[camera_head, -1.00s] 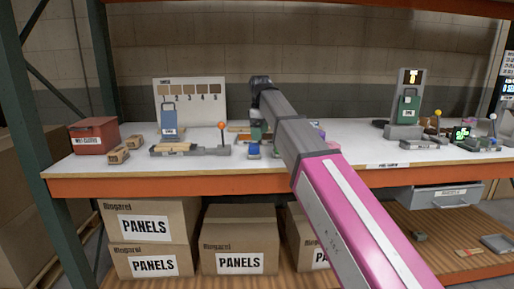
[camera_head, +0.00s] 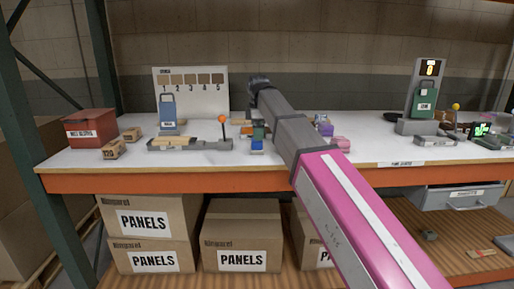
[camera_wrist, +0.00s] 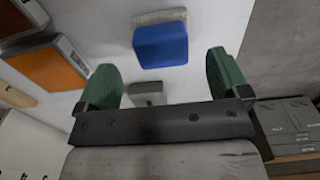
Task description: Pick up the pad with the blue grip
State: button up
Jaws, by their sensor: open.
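The blue grip (camera_wrist: 160,45) shows in the wrist view as a rounded block on a pale pad (camera_wrist: 158,17), lying on the white top. It also shows in the head view as a small blue block (camera_head: 257,146) left of my arm. My gripper (camera_wrist: 162,72) is open, its two green fingers wide apart with nothing between them. In the wrist view the blue grip appears beyond the fingertips, within the gap's width. I see no contact.
A grey block (camera_wrist: 146,92) and an orange-topped item (camera_wrist: 45,65) lie near the blue grip. Pink (camera_head: 342,144) and purple (camera_head: 325,128) items stand right of my arm. A grey fixture with an orange knob (camera_head: 222,119) is at left.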

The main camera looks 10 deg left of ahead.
aim_at(257, 142)
notch_tip(257, 142, down, 5)
jog(key=shift+a+r, duration=0.1)
jog(key=shift+a, duration=0.05)
jog(key=c, duration=1)
jog(key=shift+r, duration=0.2)
jog(key=shift+r, duration=0.6)
notch_tip(257, 142, up, 3)
jog(key=shift+f, duration=0.1)
jog(key=s+a+r, duration=0.4)
jog(key=s+r, duration=0.2)
jog(key=s, duration=0.4)
jog(key=shift+s+a+r, duration=0.35)
jog(key=shift+s+a, duration=0.05)
